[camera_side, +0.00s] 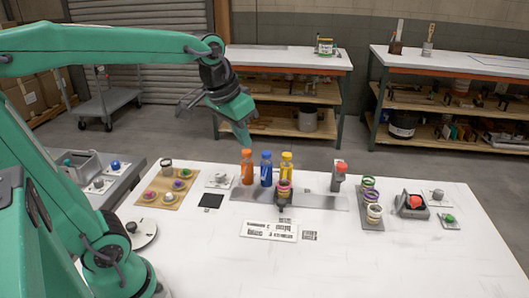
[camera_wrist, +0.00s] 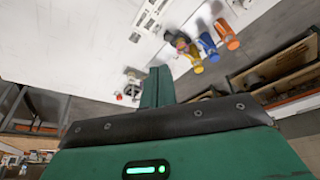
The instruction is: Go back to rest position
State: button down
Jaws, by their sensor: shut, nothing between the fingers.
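My gripper (camera_side: 243,132) is green, shut and empty. It hangs in the air above the back edge of the white table (camera_side: 430,265), pointing down just above and left of the orange bottle in the side view. In the wrist view my gripper (camera_wrist: 158,72) shows as a closed green pair of fingers. An orange bottle (camera_side: 247,167), a blue bottle (camera_side: 266,169) and a yellow bottle (camera_side: 286,163) stand upright in a row at the back of the table. The wrist view also shows the orange bottle (camera_wrist: 226,35), the blue bottle (camera_wrist: 208,46) and the yellow bottle (camera_wrist: 193,58).
A wooden tray (camera_side: 148,203) with several small pots lies left on the table. A red-topped dispenser (camera_side: 340,174), a rack of rings (camera_side: 370,212) and a red button box (camera_side: 412,205) stand right. The table's front right is clear. Shelves stand behind.

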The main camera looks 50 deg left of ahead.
jog(key=s+d+f+t, duration=0.1)
jog(key=s+f, duration=0.3)
jog(key=s, duration=0.5)
jog(key=shift+s+d+f+m+t, duration=0.2)
jog(key=shift+s+d+m+t, duration=0.15)
jog(key=shift+d, duration=0.3)
